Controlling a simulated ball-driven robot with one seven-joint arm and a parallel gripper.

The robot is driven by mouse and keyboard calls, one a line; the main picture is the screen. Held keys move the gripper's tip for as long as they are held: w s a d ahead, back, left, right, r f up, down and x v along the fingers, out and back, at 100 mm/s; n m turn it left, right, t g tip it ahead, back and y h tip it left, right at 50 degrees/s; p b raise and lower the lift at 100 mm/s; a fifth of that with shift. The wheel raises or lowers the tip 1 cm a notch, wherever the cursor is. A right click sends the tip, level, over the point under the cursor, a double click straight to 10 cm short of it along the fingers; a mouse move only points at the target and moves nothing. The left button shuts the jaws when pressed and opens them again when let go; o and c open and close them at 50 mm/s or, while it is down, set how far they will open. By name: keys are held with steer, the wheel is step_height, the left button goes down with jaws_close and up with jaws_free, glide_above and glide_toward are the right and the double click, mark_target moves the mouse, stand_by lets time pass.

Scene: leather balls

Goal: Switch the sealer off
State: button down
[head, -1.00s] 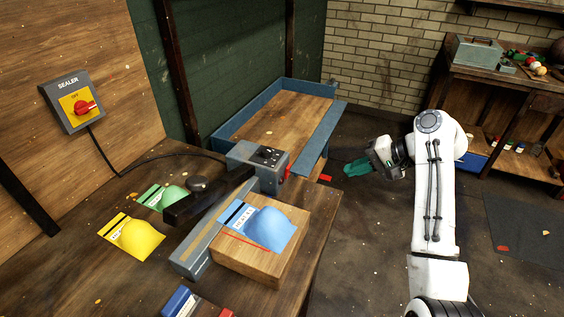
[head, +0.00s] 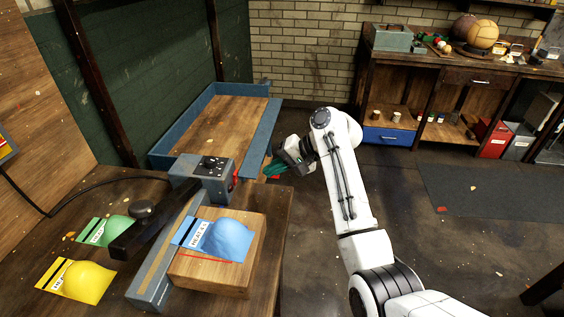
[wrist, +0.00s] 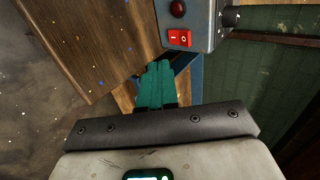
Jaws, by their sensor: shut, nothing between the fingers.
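The sealer's grey control box (head: 203,172) stands at the back right of the bench, with its long dark arm (head: 150,222) to the front left. In the wrist view, the box's face has a red rocker switch (wrist: 180,38) marked I and O, a dark red lamp (wrist: 178,9) and a black knob (wrist: 231,17). I cannot tell which side of the rocker is pressed. My gripper (head: 272,172) is shut and empty, right of the box and apart from it. Its teal fingertips (wrist: 158,66) show just below the switch in the wrist view.
A wooden block (head: 210,280) carries a blue pouch (head: 228,240) before the sealer. Green (head: 112,230) and yellow (head: 80,282) pouches lie left. A blue-edged tray (head: 262,140) stands behind. Only the edge of a wall box (head: 4,146) shows at far left. Floor right is open.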

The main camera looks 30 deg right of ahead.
mark_target(237, 174)
steer(key=x, duration=0.3)
steer(key=shift+w+a+f, duration=0.1)
steer(key=shift+a+f, duration=0.05)
steer(key=shift+a, duration=0.05)
steer(key=w+a, duration=0.2)
steer(key=shift+a, duration=0.3)
steer(key=shift+w+a+p, duration=0.25)
steer(key=shift+a+p, duration=0.05)
steer(key=shift+a, duration=0.1)
steer(key=shift+w+a+r+h+p, duration=0.25)
steer(key=shift+a+r+h+p, duration=0.1)
steer(key=shift+r+p, duration=0.3)
steer(key=shift+d+f+b, duration=0.1)
steer(key=shift+f+b, duration=0.2)
steer(key=shift+f, duration=0.15)
steer(key=shift+r, duration=0.15)
